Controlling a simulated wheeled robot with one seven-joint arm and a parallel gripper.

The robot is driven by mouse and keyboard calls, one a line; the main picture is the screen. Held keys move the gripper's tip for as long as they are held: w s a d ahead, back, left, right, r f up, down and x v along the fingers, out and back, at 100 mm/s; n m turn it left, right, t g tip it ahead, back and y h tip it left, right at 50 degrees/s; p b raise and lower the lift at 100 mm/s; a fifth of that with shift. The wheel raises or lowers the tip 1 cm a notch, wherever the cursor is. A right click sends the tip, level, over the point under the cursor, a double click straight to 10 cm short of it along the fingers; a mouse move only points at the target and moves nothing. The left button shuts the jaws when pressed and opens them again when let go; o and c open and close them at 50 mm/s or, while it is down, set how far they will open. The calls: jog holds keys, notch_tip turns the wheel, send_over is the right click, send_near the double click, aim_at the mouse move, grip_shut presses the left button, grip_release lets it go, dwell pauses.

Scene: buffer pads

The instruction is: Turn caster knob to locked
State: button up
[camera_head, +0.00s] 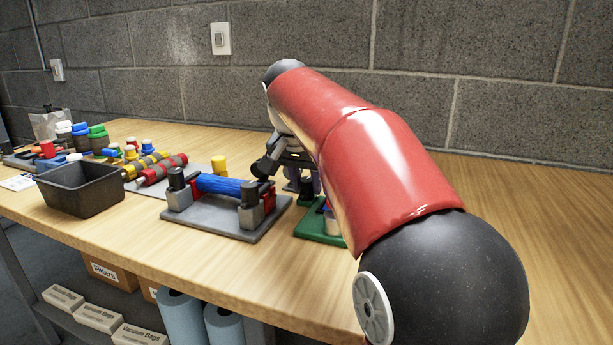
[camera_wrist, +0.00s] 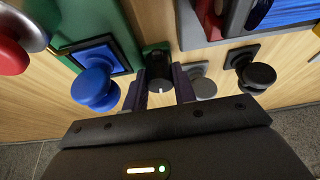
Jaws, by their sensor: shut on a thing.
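A small black knob (camera_wrist: 160,68) with a white pointer mark stands at a green plate (camera_wrist: 152,48) in the wrist view. Its white mark faces the bottom of the picture. My gripper (camera_wrist: 159,84) has one finger on each side of the knob and is shut on it. In the head view my gripper (camera_head: 303,179) is low over the bench, behind the grey roller stand and partly hidden by my red arm. The knob is hard to make out there. No locked marking is readable.
A blue roller (camera_head: 222,184) lies across a grey stand (camera_head: 212,220) left of a green base (camera_head: 310,229). A black bin (camera_head: 82,196) stands farther left. In the wrist view, a blue knob (camera_wrist: 95,88), a grey knob (camera_wrist: 204,87) and another black knob (camera_wrist: 258,75) flank the fingers.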

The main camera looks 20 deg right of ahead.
jog(key=m+g+p, duration=0.1)
jog(key=m+p, duration=0.1)
jog(key=m, duration=0.1)
jog(key=shift+a+r+h+p, duration=0.1)
jog(key=shift+r+h+p, duration=0.1)
jog(key=shift+h+p, duration=0.2)
jog(key=m+g+p, duration=0.1)
jog(key=m, duration=0.1)
jog(key=m+p, duration=0.1)
jog(key=m, duration=0.2)
jog(key=shift+w+g+h, duration=0.1)
jog(key=shift+g+h, duration=0.3)
jog(key=m, duration=0.2)
jog(key=m+g+p, duration=0.1)
jog(key=m, duration=0.1)
jog(key=shift+f+g, duration=0.15)
jog(key=shift+g, duration=0.15)
jog(key=shift+m+g+y, duration=0.5)
jog(key=shift+m+g, duration=0.2)
jog(key=shift+m, duration=1.5)
jog(key=o, duration=0.7)
